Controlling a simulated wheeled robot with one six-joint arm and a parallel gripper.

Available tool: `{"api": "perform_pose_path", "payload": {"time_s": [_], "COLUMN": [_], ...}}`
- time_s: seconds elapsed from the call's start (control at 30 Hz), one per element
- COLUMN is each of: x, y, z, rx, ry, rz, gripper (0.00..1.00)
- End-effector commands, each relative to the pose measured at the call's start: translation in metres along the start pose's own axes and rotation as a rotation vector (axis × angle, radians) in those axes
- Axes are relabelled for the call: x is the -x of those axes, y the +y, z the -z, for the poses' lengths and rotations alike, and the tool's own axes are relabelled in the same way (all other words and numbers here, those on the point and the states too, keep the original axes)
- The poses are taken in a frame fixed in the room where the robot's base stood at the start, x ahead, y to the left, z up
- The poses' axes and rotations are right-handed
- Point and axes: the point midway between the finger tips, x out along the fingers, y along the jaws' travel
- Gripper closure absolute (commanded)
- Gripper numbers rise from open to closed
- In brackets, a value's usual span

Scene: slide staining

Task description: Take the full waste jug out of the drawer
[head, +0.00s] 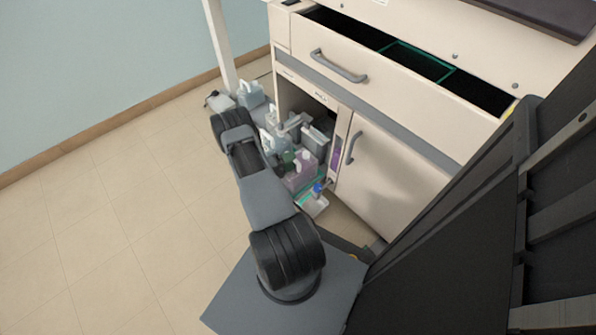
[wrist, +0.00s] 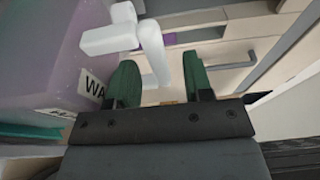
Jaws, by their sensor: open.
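The waste jug (head: 299,180) is a translucent purple container with a white handle, low at the open cabinet front in the head view. In the wrist view the purple jug (wrist: 45,60) fills the left side, with a partly visible label starting "WA". Its white handle (wrist: 108,39) reaches right and bends down toward the gap between my green fingers. My gripper (wrist: 159,62) is open, right of the jug body. I cannot tell whether the handle lies between the fingers or just beyond them. In the head view my arm partly hides the jug area.
The upper drawer (head: 368,68) of the cabinet is pulled out. A closed door (head: 385,175) stands right of the open bay. Another jug (head: 250,95) stands at the back by the white post. A blue-capped bottle (head: 317,190) is near the purple jug. The tiled floor at left is clear.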

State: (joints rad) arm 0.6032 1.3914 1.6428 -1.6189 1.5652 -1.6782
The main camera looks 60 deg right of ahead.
Motion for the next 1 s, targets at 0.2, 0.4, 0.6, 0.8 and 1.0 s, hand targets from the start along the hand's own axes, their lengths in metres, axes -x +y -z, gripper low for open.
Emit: {"api": "perform_pose_path", "payload": {"time_s": [0.2, 0.4, 0.6, 0.8, 1.0], "x": [0.0004, 0.0005, 0.0005, 0.0005, 0.0006], "y": [-0.0002, -0.0001, -0.0001, 0.0000, 0.0000], "z": [-0.0001, -0.0001, -0.0001, -0.0001, -0.0001], "rx": [0.000, 0.000, 0.000, 0.000, 0.000], "ry": [0.000, 0.000, 0.000, 0.000, 0.000], "rz": [0.000, 0.000, 0.000, 0.000, 0.000], "gripper": [0.64, 0.83, 1.00, 1.00, 1.00]}}
